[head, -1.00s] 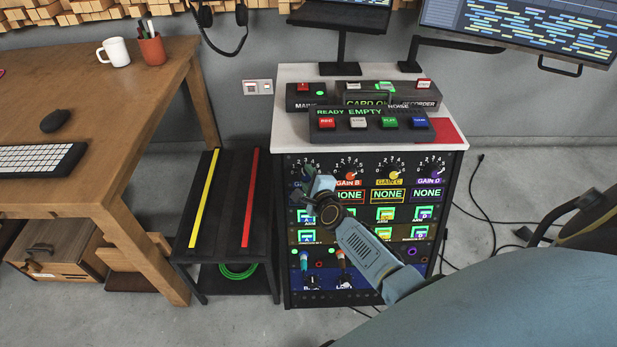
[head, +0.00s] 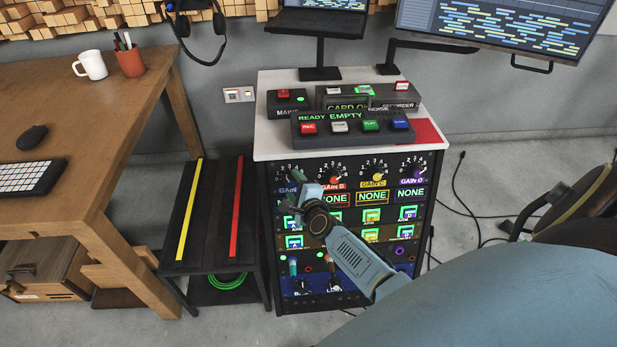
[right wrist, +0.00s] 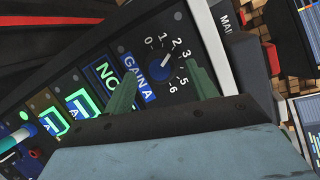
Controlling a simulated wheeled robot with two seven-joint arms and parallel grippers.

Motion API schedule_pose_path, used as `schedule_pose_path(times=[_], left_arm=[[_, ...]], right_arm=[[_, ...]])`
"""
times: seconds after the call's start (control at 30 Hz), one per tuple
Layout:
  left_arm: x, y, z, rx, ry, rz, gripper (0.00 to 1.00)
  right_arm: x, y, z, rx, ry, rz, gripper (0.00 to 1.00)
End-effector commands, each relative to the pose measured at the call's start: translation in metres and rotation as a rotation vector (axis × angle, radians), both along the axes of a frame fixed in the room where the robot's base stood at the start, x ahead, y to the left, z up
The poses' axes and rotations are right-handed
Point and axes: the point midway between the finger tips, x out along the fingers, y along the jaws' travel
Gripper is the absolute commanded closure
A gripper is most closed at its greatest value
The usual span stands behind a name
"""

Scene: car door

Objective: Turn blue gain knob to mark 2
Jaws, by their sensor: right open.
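The blue gain knob (right wrist: 160,66) sits on the panel above the blue GAIN A label (right wrist: 137,76). A 0 to 6 scale (right wrist: 177,43) rings it. In the right wrist view its white pointer aims to the upper right, around the 2 and 3 side; the exact mark is hard to read. My right gripper (right wrist: 161,88) is open, one finger on each side of the knob in that view. I cannot tell whether the fingers touch it. In the head view my right gripper (head: 296,192) is in front of the panel's upper left, partly covering GAIN A. My left gripper is out of view.
Orange, yellow and purple gain knobs, including the yellow one (head: 373,172), are to the right. Lit buttons (head: 372,214) are below. Control boxes (head: 350,128) stand on the cabinet top. A black bench (head: 213,215) and a wooden desk (head: 105,140) are to the left.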

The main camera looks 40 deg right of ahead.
Motion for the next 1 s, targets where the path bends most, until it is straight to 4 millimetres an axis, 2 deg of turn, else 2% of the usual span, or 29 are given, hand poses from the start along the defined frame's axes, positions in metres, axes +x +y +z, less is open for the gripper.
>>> schedule_pose_path(times=[0.4,0.7,1.0], left_arm=[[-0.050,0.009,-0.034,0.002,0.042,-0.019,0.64],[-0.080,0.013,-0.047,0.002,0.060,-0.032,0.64],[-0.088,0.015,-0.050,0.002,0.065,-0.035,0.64]], right_arm=[[-0.060,0.013,0.016,0.001,0.003,0.000,0.43],[-0.104,0.022,0.025,-0.001,0.002,0.000,0.43],[-0.114,0.024,0.027,0.000,0.001,0.000,0.43]])
